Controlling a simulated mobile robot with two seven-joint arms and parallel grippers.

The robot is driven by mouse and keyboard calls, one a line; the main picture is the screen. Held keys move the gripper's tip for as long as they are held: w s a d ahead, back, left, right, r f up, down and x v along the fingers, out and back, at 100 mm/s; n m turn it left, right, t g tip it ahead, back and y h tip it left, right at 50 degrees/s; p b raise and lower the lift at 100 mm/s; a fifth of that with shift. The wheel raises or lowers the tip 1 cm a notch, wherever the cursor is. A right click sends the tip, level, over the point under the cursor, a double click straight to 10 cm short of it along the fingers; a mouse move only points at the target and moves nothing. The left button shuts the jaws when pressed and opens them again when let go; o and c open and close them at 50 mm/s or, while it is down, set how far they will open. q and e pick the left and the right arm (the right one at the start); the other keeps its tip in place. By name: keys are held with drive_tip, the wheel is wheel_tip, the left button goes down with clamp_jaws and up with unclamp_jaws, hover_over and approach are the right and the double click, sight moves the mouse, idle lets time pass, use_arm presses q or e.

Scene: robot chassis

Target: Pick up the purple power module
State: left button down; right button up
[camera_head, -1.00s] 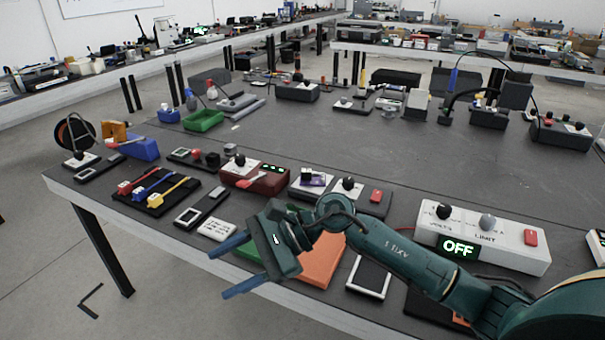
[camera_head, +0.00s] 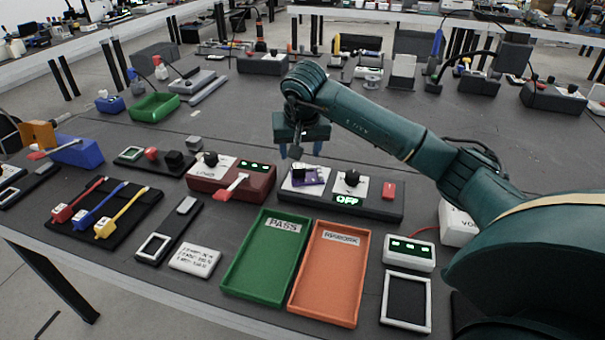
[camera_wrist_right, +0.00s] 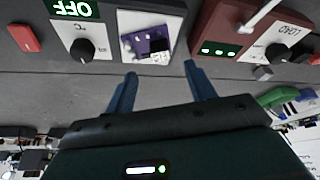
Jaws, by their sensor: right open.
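The purple power module (camera_head: 308,176) lies on a white plate at the left end of a dark grey test box (camera_head: 372,206) with a black knob, a red button and an "OFF" display. My right gripper (camera_head: 300,151) is open and empty, pointing down just behind the module and apart from it. In the right wrist view the purple module (camera_wrist_right: 152,44) shows ahead of the two blue fingers (camera_wrist_right: 160,78), roughly between their lines. My left gripper is not in view.
A green "PASS" tray (camera_head: 236,285) and an orange "REWORK" tray (camera_head: 302,292) lie in front of the test box. A dark red box (camera_head: 228,181) with a lever stands close on the left.

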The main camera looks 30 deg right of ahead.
sight(299, 167)
drive_tip(key=shift+x, duration=3.5)
drive_tip(key=shift+c, duration=0.5)
drive_tip(key=shift+r, duration=0.1)
drive_tip(key=c, duration=1)
drive_tip(key=shift+o, duration=0.2)
wheel_tip(299, 167, up, 10)
